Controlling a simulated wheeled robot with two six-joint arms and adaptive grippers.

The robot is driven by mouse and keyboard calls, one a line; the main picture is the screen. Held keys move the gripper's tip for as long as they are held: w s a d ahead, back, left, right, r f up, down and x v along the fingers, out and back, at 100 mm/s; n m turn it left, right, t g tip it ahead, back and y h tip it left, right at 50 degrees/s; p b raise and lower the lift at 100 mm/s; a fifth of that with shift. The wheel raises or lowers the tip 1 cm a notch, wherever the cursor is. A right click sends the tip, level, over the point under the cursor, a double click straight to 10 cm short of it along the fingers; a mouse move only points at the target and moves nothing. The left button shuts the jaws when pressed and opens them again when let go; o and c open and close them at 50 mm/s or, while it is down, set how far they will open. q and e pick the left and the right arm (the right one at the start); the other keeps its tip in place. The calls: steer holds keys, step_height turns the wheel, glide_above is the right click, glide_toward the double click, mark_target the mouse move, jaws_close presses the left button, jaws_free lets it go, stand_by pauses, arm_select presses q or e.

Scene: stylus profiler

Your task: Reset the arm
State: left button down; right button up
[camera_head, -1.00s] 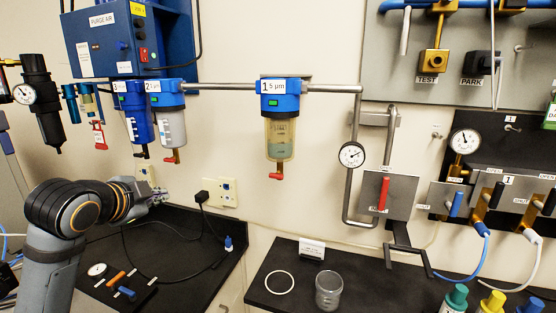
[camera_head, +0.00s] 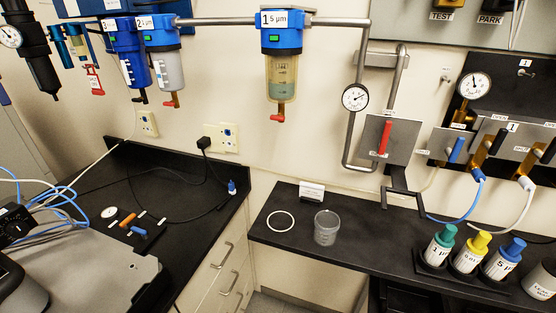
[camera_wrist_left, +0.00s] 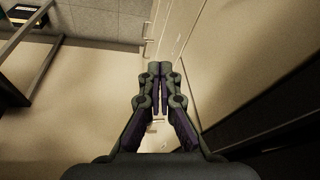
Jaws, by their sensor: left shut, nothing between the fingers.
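My left gripper (camera_wrist_left: 160,75) shows in the left wrist view, with its two fingers together and nothing between them. It hangs in free space, with pale floor and pale wall or cabinet surfaces behind it. The left gripper and forearm are not seen in the head view. My right gripper is in neither view.
The black left counter (camera_head: 180,183) holds small tools and a black cable. The black right counter (camera_head: 370,222) holds a clear cup (camera_head: 326,228), a white ring (camera_head: 281,221) and capped bottles (camera_head: 470,252). Filter housings, one being the 5 µm filter (camera_head: 282,60), hang on the wall.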

arm_select(q)
steer(key=s+a+f+g, duration=0.1)
steer(key=s+f, duration=0.1)
steer(key=f, duration=0.9)
steer(key=s+a+f, duration=0.1)
steer(key=s+f, duration=0.1)
steer(key=f, duration=0.9)
steer(key=s+a+f+g, duration=0.1)
steer(key=s+f, duration=1.4)
steer(key=s, duration=0.2)
steer(key=shift+s+a, duration=0.2)
steer(key=shift+s, duration=0.2)
